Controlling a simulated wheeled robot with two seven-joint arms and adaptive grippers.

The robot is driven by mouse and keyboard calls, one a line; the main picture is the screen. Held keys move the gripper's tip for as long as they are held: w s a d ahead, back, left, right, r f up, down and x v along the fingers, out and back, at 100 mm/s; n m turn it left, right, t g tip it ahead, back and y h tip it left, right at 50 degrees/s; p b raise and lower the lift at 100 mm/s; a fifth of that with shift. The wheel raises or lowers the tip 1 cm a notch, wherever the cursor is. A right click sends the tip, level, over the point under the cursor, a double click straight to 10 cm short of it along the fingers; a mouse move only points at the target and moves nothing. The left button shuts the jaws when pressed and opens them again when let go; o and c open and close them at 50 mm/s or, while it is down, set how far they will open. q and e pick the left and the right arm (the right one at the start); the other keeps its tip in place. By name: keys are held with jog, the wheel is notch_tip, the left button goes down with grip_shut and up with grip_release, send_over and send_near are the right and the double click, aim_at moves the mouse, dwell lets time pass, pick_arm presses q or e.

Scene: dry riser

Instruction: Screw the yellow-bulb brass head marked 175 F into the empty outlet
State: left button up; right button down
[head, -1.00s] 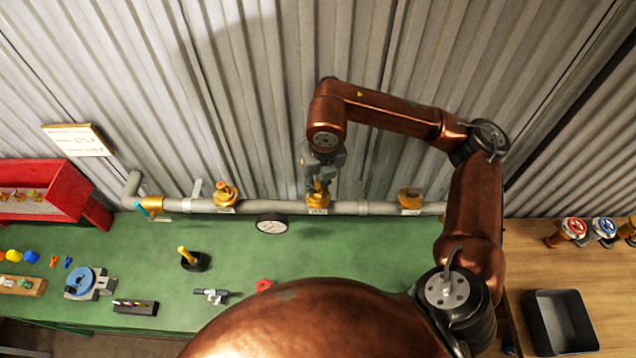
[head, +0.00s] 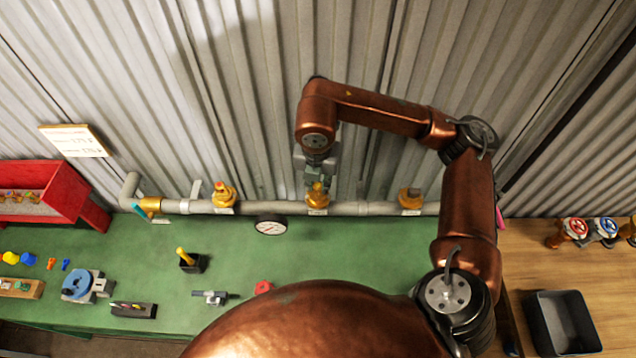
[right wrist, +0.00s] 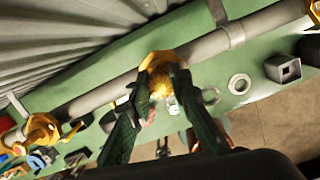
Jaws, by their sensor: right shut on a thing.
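My right gripper (head: 317,182) is at the middle brass outlet (head: 317,202) of the grey pipe, seen from above in the head view. It is shut on a small brass head with a yellow top (head: 318,187), which sits upright at the outlet's mouth. The right wrist view shows the two dark fingers (right wrist: 162,78) on either side of the brass piece (right wrist: 160,88). The fingers hide part of it, and I cannot read its marking or tell how deep its thread sits. My left gripper is not in view.
The pipe (head: 270,208) runs along the corrugated wall, with brass fittings to the left (head: 223,196) and right (head: 410,198).

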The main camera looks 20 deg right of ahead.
jog(key=m, duration=0.5)
jog(key=shift+g+h, duration=0.3)
jog(key=c, duration=1.7)
grip_release()
